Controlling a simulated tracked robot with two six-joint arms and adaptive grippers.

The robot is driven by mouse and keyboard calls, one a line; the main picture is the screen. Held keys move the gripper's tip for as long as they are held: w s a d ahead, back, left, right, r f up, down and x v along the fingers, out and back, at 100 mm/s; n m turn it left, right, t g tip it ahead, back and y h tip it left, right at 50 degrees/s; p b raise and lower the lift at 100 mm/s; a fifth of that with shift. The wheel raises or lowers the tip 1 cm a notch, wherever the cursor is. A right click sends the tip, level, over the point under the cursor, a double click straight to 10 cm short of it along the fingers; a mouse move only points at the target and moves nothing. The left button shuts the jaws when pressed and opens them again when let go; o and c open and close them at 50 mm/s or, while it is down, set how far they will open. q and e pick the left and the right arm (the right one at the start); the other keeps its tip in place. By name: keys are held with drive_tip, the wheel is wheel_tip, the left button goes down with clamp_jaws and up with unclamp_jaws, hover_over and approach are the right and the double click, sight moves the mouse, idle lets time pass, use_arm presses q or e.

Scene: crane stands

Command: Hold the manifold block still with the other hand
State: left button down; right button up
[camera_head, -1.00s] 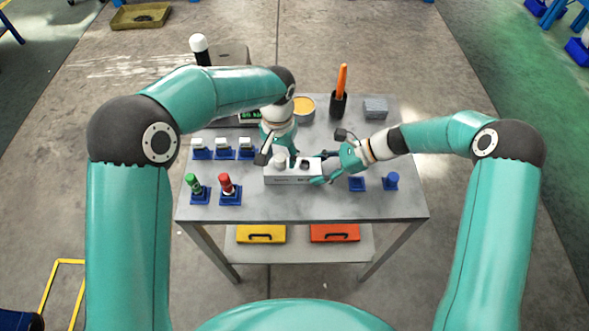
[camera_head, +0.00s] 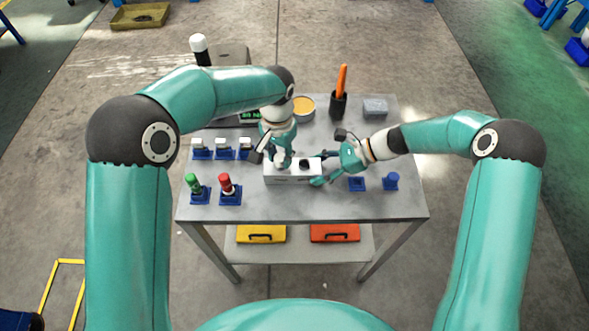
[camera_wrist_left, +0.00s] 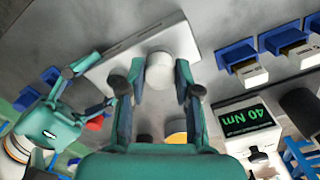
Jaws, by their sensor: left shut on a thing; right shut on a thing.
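The manifold block (camera_head: 285,178) is a pale grey box near the front middle of the table. It also shows in the left wrist view (camera_wrist_left: 112,62). My left gripper (camera_head: 279,162) reaches down over its left part. In the left wrist view its fingers are on both sides of a white round cap (camera_wrist_left: 159,70) at the block, shut on it. My right gripper (camera_head: 322,168) is shut on the right end of the block. It shows at the left of the wrist view (camera_wrist_left: 97,88). A dark round spot is on the block's top between the two grippers.
White-topped pieces in blue holders (camera_head: 224,150) stand left of the block, with green (camera_head: 193,185) and red (camera_head: 227,185) ones in front. A blue holder (camera_head: 357,184) and a blue piece (camera_head: 391,180) are at right. A display (camera_wrist_left: 247,119) reads 40 Nm.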

use_arm(q)
drive_tip(key=shift+r, duration=0.1)
idle(0.4)
drive_tip(key=n, duration=0.2)
drive_tip(key=shift+n, duration=1.6)
drive_tip(key=shift+r, duration=0.1)
drive_tip(key=n, duration=0.2)
drive_tip(key=shift+n, duration=1.6)
